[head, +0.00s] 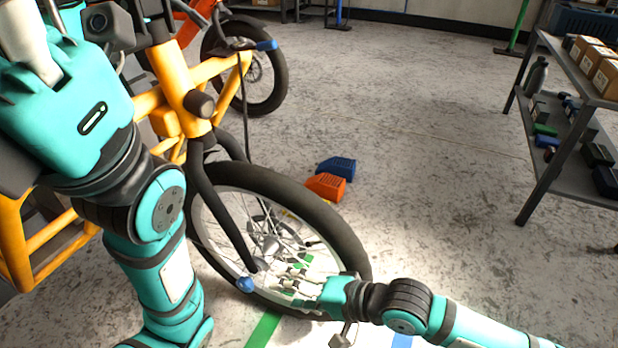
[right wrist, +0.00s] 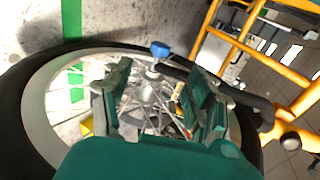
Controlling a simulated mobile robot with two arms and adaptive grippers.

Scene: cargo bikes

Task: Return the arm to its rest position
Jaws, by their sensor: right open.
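My right arm comes in from the lower right of the head view. Its gripper (head: 290,284) is at the front wheel (head: 345,240) of the yellow cargo bike (head: 180,75). In the right wrist view my right gripper (right wrist: 160,72) has its two fingers apart, with nothing held between them. The spokes and hub (right wrist: 148,92) show behind the gap. A blue-ended part (head: 245,284) at the axle shows beyond the fingertips, also in the right wrist view (right wrist: 160,49). My left arm (head: 165,205) fills the left of the head view; its gripper does not show.
An orange block (head: 326,186) and a blue block (head: 337,167) lie on the floor beyond the wheel. A grey shelf (head: 545,150) with boxes stands at the right. Another bike's wheel (head: 270,85) is behind. The floor between wheel and shelf is clear.

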